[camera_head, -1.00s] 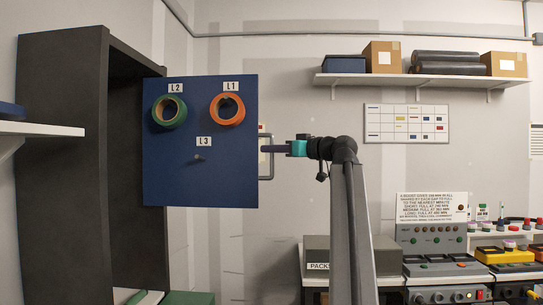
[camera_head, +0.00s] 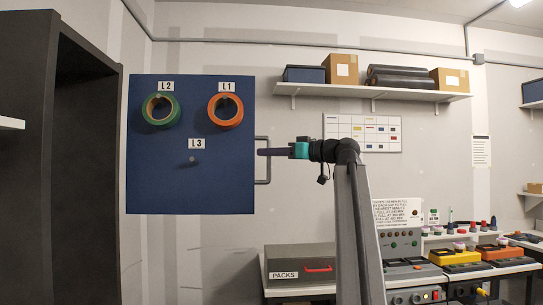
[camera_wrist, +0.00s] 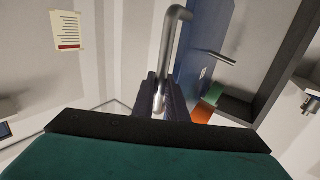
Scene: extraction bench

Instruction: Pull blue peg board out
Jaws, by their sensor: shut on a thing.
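The blue peg board (camera_head: 190,175) stands upright at the left in the head view, in front of the dark cabinet. A green ring (camera_head: 160,110) hangs under label L2 and an orange ring (camera_head: 226,110) under label L1. The L3 peg (camera_head: 193,160) is bare. A grey metal handle (camera_head: 264,180) sits on the board's right edge. My gripper (camera_head: 270,152) is shut on this handle from the right. In the wrist view the handle (camera_wrist: 172,50) runs down between the dark fingers, with the board (camera_wrist: 196,60) just right of it.
The dark open cabinet (camera_head: 35,110) stands at the far left. A wall shelf (camera_head: 360,92) holds boxes and dark rolls. A grey PACKS case (camera_head: 298,262) and a bench with devices (camera_head: 450,265) lie at lower right. Bare wall shows behind my gripper.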

